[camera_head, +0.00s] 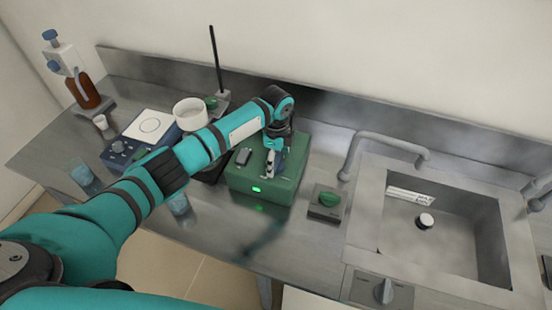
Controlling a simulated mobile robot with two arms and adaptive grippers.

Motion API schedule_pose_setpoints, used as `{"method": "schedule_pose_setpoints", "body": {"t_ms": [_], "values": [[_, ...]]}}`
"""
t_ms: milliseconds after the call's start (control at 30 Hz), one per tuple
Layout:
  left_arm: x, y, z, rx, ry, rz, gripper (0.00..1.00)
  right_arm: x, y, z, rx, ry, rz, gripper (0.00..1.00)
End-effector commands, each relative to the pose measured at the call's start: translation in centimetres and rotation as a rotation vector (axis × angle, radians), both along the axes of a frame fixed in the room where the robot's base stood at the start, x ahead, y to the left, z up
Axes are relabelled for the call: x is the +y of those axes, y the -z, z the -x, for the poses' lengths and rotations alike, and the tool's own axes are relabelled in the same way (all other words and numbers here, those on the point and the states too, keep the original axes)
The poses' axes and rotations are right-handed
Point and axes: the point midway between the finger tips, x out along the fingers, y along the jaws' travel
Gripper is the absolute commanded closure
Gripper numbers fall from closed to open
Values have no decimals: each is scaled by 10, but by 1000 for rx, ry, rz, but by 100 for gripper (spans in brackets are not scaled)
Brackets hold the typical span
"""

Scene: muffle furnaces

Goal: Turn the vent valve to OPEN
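The vent valve cannot be singled out for certain, as no label is readable. A green knob (329,199) sits on a small grey block right of a green box (258,188) with a lit green indicator. My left gripper (271,168) points down at the top of the green box, beside a dark fitting (243,157). My arm and the small size hide whether its fingers are apart or touch anything. A grey knob (383,291) is on a panel at the counter front. My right gripper is out of view.
A steel sink (450,238) with a curved faucet (386,141) is at the right. A hotplate-like device (146,132), a brown bottle (84,92), a white bowl (189,112), a stand rod (216,62) and blue-tinted beakers (82,175) are at the left. The counter front of the green box is clear.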

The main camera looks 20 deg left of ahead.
Motion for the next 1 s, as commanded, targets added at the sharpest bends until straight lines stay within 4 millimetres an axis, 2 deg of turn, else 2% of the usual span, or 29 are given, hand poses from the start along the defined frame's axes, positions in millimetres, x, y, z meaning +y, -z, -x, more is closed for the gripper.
{"method": "schedule_pose_setpoints", "body": {"t_ms": [300,433,567,800,1000], "values": [[0,0,0,2,-2,0,12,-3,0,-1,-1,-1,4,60],[0,-9,0,0,-1,0,12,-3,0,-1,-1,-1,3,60],[0,-31,-1,-3,-1,0,12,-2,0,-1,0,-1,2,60],[0,-83,-1,-2,-2,0,12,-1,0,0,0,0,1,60],[0,-111,0,-1,-1,-1,12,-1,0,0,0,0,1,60]]}}
